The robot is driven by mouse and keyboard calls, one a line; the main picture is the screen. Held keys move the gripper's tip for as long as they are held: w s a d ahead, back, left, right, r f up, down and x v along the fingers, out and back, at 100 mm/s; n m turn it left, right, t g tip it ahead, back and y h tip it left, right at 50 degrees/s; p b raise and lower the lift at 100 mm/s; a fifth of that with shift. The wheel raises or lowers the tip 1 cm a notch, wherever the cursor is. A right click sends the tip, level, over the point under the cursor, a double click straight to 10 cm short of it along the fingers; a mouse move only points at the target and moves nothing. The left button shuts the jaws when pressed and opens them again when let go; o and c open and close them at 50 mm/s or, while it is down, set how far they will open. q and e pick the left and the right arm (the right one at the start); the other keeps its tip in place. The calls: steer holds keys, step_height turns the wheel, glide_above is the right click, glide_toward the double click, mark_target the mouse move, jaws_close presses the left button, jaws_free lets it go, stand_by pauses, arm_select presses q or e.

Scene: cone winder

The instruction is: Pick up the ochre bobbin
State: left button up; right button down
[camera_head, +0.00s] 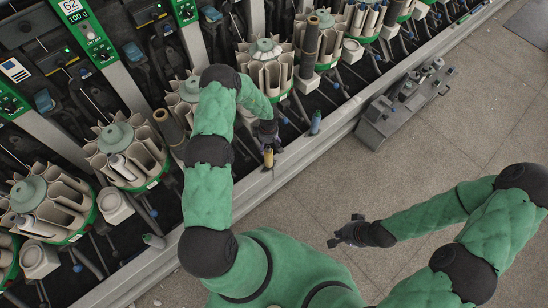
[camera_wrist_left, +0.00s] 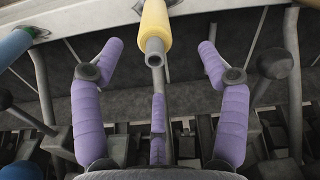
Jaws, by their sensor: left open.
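The ochre bobbin (camera_head: 268,158) is a small yellow tube at the machine's front edge in the head view. In the left wrist view the ochre bobbin (camera_wrist_left: 155,24) shows at the top centre, with a grey tube end facing the camera. My left gripper (camera_head: 268,136) is just above and behind it in the head view. In the left wrist view its purple fingers (camera_wrist_left: 159,58) are spread wide, with the bobbin beyond and between the tips, not gripped. My right gripper (camera_head: 345,231) hangs over the floor, its fingers apart and empty.
A blue bobbin (camera_head: 315,122) stands to the right along the same edge. Round green-rimmed magazines (camera_head: 124,151) with pale cones line the machine. A grey metal box (camera_head: 384,119) sits on the floor beside the rail. The tiled floor (camera_head: 460,120) at right is mostly clear.

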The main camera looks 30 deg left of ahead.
mark_target(268, 151)
arm_select(q)
steer(key=shift+w+d+n, duration=0.1)
steer(key=shift+w+n, duration=0.2)
steer(key=shift+w, duration=0.3)
steer(key=shift+w+f, duration=0.1)
step_height(268, 151, down, 2)
steer(key=shift+f+b, duration=0.1)
steer(key=shift+b, duration=0.45)
steer(key=f, duration=0.1)
steer(key=f+b, duration=0.1)
steer(key=f, duration=0.1)
steer(key=f+b, duration=0.1)
steer(key=f, duration=0.1)
steer(key=shift+s, duration=0.4)
steer(key=c, duration=1.2)
